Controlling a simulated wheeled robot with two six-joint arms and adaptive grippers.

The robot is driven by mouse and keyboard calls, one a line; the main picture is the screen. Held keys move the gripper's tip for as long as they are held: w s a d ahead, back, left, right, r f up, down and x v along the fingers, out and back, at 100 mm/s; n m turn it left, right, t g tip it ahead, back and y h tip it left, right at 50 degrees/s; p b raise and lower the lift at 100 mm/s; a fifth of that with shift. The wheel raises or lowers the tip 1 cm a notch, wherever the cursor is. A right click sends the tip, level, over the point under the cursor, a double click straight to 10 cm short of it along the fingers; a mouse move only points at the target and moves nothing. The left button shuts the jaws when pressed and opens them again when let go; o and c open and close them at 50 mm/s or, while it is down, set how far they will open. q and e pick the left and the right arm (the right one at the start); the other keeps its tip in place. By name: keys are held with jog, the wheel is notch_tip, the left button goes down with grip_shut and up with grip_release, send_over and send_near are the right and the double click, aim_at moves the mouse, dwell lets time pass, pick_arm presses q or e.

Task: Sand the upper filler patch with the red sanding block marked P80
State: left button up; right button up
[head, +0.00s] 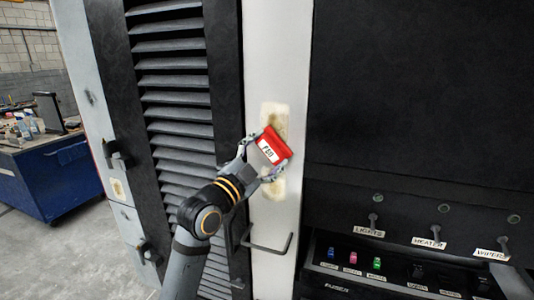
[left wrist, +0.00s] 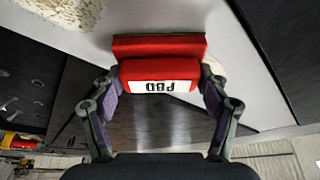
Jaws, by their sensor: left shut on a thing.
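The red sanding block (head: 273,143) has a white label, which reads P80 upside down in the left wrist view (left wrist: 160,70). My left gripper (head: 262,160) is shut on it, one finger at each end. The block is in front of the white panel; I cannot tell whether it touches. A beige, rough filler patch (head: 274,112) shows on the panel above the block, and beige also shows below it. The block and gripper hide the part between. Rough beige filler also shows at the upper left of the left wrist view (left wrist: 65,10). My right gripper is not in view.
A dark louvred panel (head: 175,95) stands left of the white panel. A bent handle (head: 268,247) sticks out below the block. Switches labelled LIGHTS, HEATER and WIPERS (head: 437,238) are at the right. A blue workbench (head: 50,180) stands far left.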

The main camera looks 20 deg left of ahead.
pick_arm(q)
jog(key=shift+w, duration=0.15)
jog(key=shift+r, duration=0.1)
notch_tip(320, 180, up, 3)
jog(key=shift+r+p, duration=0.1)
jog(key=shift+p, duration=1.15)
jog(key=shift+r, duration=0.2)
jog(key=shift+r+p, duration=3.05)
jog(key=shift+r, duration=0.75)
jog(key=shift+f, duration=0.1)
jog(key=shift+f, duration=0.1)
notch_tip(320, 180, down, 11)
jog(key=b, duration=1)
jog(key=shift+f, duration=0.1)
